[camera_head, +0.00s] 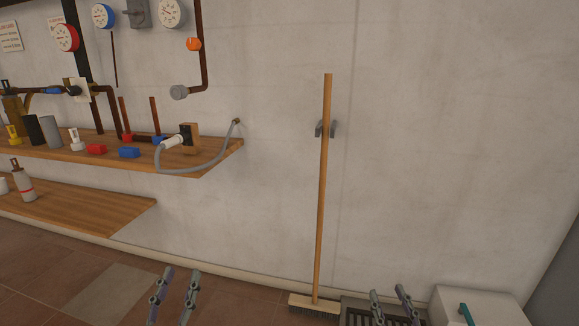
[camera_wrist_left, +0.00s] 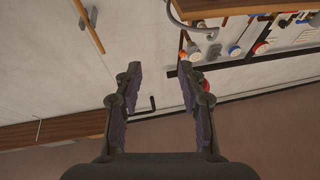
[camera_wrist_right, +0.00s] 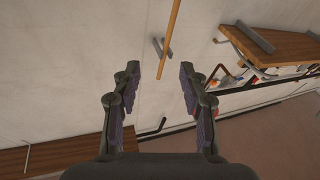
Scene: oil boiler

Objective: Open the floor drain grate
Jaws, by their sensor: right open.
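The dark floor drain grate (camera_head: 354,313) lies at the bottom of the head view, at the foot of the wall, cut off by the frame edge. My right gripper (camera_head: 389,291) shows in front of it and hides part of it; contact cannot be told. It is open and empty, as the right wrist view (camera_wrist_right: 160,65) also shows. My left gripper (camera_head: 181,271) is over the floor tiles to the left of the grate. It is open and empty in the left wrist view (camera_wrist_left: 160,66). Neither wrist view clearly shows the grate.
A broom (camera_head: 322,190) stands upright against the wall in a grey clip, its head just left of the grate. A white box (camera_head: 485,302) with a teal handle is right of it. Wooden shelves (camera_head: 200,163) with tools and a hose stick out at left.

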